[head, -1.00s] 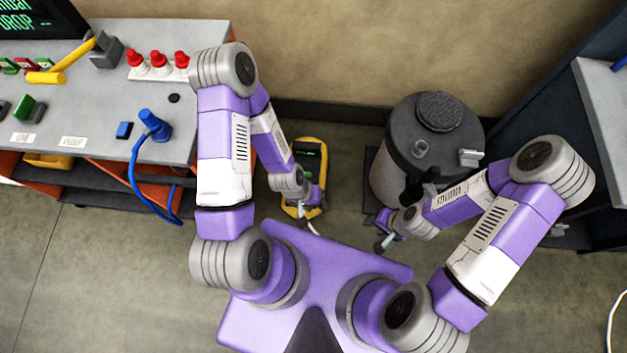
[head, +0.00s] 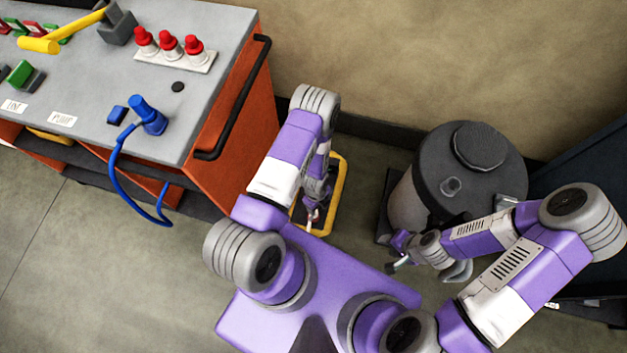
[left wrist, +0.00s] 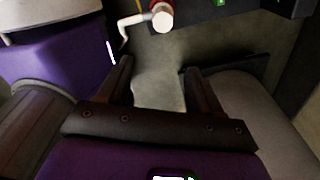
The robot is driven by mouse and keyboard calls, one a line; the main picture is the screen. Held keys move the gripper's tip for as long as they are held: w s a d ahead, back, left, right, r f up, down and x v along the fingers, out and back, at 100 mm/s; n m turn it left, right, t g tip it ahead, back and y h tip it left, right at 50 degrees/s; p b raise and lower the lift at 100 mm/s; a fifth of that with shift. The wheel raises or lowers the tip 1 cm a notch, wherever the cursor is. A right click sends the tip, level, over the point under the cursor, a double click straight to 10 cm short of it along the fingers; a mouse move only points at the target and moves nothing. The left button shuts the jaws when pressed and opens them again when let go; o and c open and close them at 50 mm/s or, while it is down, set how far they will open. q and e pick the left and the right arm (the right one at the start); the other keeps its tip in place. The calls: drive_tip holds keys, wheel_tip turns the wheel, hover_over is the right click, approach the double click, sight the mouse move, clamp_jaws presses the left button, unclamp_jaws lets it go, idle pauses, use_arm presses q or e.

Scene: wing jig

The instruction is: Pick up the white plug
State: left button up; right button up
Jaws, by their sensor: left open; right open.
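The white plug (left wrist: 162,18) shows at the top of the left wrist view as a round white end, with a thin white cord (left wrist: 125,32) beside it. My left gripper (left wrist: 157,70) is open, with nothing between its fingers, and the plug lies beyond the fingertips, apart from them. In the head view, my left gripper (head: 313,208) is low in front of a yellow-framed device (head: 337,190), and the arm hides much of that spot. I cannot make out the plug there. My right gripper (head: 396,260) is open and empty in front of a grey drum.
The grey drum (head: 409,205) stands by the wall at right. An orange cabinet (head: 223,150) with a black handle and grey top (head: 80,85) stands at left. A blue plug (head: 148,117) with a hanging blue cable is on it. Floor (head: 70,260) at front left is clear.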

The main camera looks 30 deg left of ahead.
use_arm(q)
drive_tip(key=f+m, duration=0.2)
drive_tip(key=w+a+f+m+b, duration=0.1)
drive_tip(key=a+f+m, duration=0.1)
drive_tip(key=f+m, duration=0.1)
drive_tip(key=shift+w+f+m+y+b, duration=0.15)
drive_tip(key=shift+f+m+y+b, duration=0.15)
drive_tip(key=shift+y+b, duration=0.1)
drive_tip(key=f+b, duration=0.1)
drive_tip(key=f, duration=0.1)
drive_tip(key=f+b, duration=0.1)
drive_tip(key=f, duration=0.2)
drive_tip(key=f+b, duration=0.1)
drive_tip(key=f, duration=0.1)
drive_tip(key=shift+s+f, duration=0.2)
drive_tip(key=shift+s, duration=0.2)
drive_tip(key=shift+r, duration=0.1)
drive_tip(key=c, duration=1.1)
